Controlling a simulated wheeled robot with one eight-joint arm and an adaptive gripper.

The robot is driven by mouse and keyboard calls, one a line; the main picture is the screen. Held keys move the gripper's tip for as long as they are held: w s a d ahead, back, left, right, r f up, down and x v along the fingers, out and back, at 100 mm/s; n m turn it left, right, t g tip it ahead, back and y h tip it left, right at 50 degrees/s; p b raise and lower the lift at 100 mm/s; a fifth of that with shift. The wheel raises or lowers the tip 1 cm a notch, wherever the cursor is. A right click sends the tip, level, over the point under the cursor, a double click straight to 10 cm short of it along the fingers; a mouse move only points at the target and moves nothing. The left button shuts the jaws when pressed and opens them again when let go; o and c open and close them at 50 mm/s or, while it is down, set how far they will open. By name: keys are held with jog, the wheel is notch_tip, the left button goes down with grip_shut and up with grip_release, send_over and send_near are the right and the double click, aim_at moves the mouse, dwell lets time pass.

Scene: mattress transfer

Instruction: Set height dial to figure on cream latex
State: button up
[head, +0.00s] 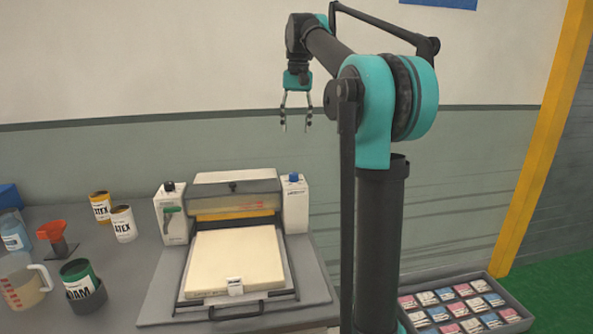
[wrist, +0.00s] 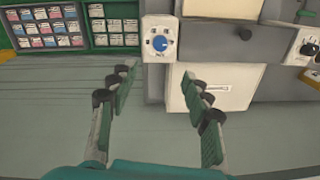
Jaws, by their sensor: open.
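A press-like machine (head: 235,187) stands on the bench, with a blue dial (head: 294,177) on its right post and a black knob (head: 169,186) on its left post. In the wrist view the blue dial (wrist: 160,43) sits on a white plate with marks too small to read. A cream slab (head: 235,262) lies in the machine's front tray, with a small white tag (head: 235,287) at its front edge; its print is unreadable. My gripper (head: 296,126) is open and empty, above and behind the machine. In the wrist view its fingertips (wrist: 163,80) spread below the dial, apart from it.
A yellow tin (head: 100,206) and a white tin (head: 122,223), both marked LATEX, stand left of the machine. A card tray (head: 530,314) lies at right.

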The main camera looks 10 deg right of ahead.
aim_at(294, 173)
jog(key=f, duration=1.6)
jog(key=shift+a+f, duration=0.1)
jog(key=shift+a, duration=0.25)
grip_shut()
